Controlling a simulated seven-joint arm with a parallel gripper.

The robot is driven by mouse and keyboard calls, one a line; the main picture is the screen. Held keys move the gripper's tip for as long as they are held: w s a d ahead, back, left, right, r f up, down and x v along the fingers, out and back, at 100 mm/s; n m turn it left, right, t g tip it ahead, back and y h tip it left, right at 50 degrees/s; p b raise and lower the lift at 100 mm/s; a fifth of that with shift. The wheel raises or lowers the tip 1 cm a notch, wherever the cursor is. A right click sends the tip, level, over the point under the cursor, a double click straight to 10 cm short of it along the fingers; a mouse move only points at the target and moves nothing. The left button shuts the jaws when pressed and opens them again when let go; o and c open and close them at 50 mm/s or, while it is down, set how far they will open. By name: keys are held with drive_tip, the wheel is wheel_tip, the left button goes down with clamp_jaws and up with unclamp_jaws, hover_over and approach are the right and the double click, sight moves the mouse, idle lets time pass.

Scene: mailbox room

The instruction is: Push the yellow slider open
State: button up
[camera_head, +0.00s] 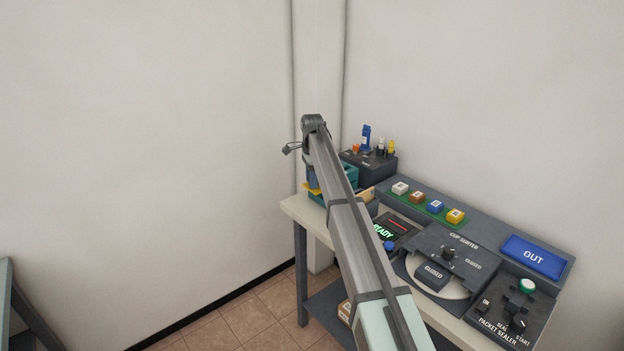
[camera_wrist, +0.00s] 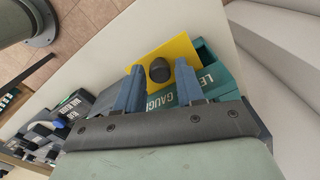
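The yellow slider (camera_wrist: 178,50) is a flat yellow plate with a dark round knob (camera_wrist: 160,70) on it. It sits on a teal box (camera_wrist: 215,75) whose lettering reads "GAUGE" and is partly covered. In the wrist view my gripper (camera_wrist: 159,67) is open, with its two blue fingers apart on either side of the knob. I cannot tell whether a finger touches the knob or the plate. In the head view only a small yellow edge (camera_head: 312,188) and part of the teal box (camera_head: 352,172) show; my arm hides most of them and the gripper.
The bench (camera_head: 305,212) carries a dark tool holder (camera_head: 376,163), a row of coloured blocks on a green strip (camera_head: 425,208), a panel reading "READY" (camera_head: 393,229), a cup sorter (camera_head: 462,252), a packet sealer (camera_head: 505,310) and a blue "OUT" tray (camera_head: 535,256). Walls stand close behind.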

clamp_jaws()
idle(0.3)
drive_tip(key=s+d, duration=0.2)
drive_tip(key=shift+s+d, duration=0.2)
drive_tip(key=shift+s, duration=0.1)
drive_tip(key=shift+o, duration=1.5)
unclamp_jaws()
drive_tip(key=shift+w, duration=0.1)
wheel_tip(320, 180, up, 14)
drive_tip(key=shift+f, duration=0.1)
